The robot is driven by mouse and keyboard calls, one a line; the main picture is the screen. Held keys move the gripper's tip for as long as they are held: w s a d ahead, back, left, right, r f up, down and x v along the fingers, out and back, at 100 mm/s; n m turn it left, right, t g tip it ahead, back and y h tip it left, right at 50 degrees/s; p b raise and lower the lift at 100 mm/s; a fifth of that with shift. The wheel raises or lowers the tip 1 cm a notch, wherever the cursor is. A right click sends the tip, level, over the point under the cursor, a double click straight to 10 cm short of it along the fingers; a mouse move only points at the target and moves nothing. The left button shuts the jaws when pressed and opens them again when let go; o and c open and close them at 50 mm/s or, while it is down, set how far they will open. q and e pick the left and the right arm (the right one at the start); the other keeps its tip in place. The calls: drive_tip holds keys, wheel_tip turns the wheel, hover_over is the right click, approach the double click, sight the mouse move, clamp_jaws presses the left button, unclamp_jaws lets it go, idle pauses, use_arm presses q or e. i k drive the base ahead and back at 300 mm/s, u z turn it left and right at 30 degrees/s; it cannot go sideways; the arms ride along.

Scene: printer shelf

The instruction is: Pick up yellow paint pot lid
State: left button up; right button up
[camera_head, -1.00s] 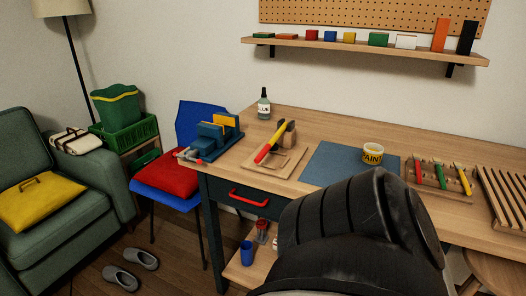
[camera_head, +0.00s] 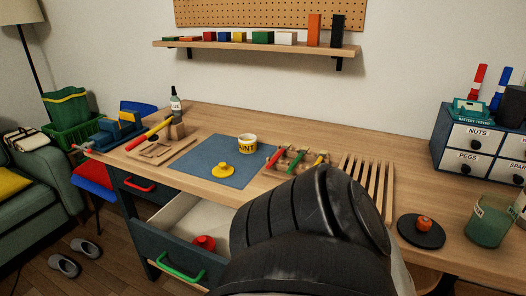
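The yellow paint pot lid (camera_head: 223,170) lies on the blue mat (camera_head: 198,161) on the workbench, with its small round knob upward. The paint pot (camera_head: 247,143), white and yellow with a dark-lettered label, stands behind and to the right of the lid, near the mat's far right corner. The lid is apart from the pot. A large dark link of my own arm fills the bottom middle of the view, in front of the bench edge. Neither of my grippers shows.
An open drawer (camera_head: 190,222) with a green handle holds a red knobbed thing (camera_head: 203,243). Behind the mat stands a glue bottle (camera_head: 176,105). A tool rack (camera_head: 295,160) and slatted rack (camera_head: 367,187) lie right. Further right are a green cup (camera_head: 488,224) and small drawers (camera_head: 470,140).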

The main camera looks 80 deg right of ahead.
sight(222, 170)
drive_tip(key=k, duration=0.25)
drive_tip(key=z, duration=1.4)
